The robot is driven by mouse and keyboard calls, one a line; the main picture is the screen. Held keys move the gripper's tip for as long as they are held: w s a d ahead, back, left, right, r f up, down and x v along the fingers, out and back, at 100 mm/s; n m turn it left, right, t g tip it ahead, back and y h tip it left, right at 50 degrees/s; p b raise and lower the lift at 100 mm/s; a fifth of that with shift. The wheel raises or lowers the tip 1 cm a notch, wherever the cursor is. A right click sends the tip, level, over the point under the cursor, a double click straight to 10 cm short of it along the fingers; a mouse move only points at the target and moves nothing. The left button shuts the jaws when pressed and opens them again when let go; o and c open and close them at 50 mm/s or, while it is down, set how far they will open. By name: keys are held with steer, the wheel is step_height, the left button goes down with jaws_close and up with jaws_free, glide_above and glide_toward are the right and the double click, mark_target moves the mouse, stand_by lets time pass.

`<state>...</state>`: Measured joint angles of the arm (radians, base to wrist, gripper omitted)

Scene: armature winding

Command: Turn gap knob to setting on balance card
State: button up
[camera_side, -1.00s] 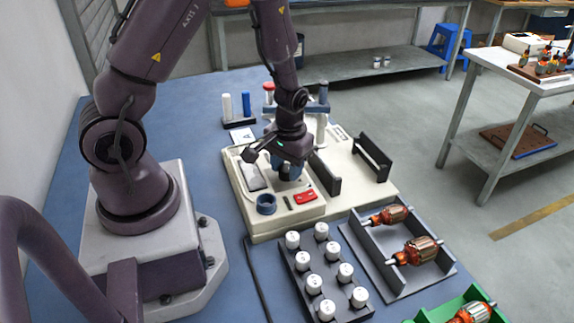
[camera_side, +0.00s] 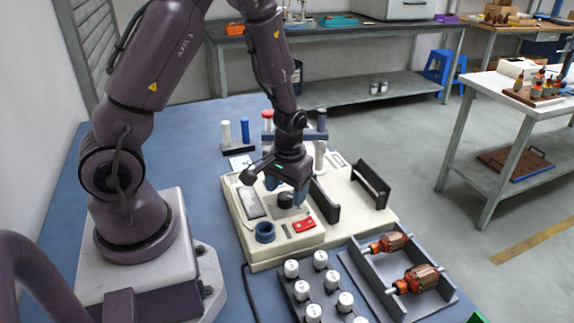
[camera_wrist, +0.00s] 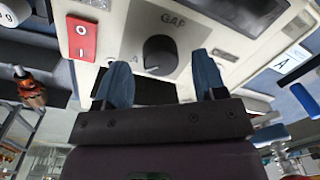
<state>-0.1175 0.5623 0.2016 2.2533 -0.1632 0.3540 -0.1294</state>
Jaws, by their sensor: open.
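In the side view the knob (camera_side: 286,200) sits on the cream machine (camera_side: 262,247) just below my gripper. My gripper (camera_side: 287,190) is open, with its two blue fingers apart; in the wrist view the gripper (camera_wrist: 160,72) has a finger on either side of the knob's lower edge, apart from it. The balance card (camera_wrist: 296,65) seems to be the white card with a blue band and an "A"; it also lies behind the machine (camera_side: 240,162).
Black upright plates (camera_side: 371,185) stand on the right. A tray of white-capped pieces (camera_side: 320,285) and a grey tray of armatures (camera_side: 375,275) lie in front.

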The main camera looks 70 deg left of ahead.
mark_target(287, 197)
step_height(287, 197, up, 12)
steer(key=shift+w+d+f, duration=0.15)
steer(key=shift+d+f, duration=0.05)
steer(key=shift+d, duration=0.05)
stand_by(0.3)
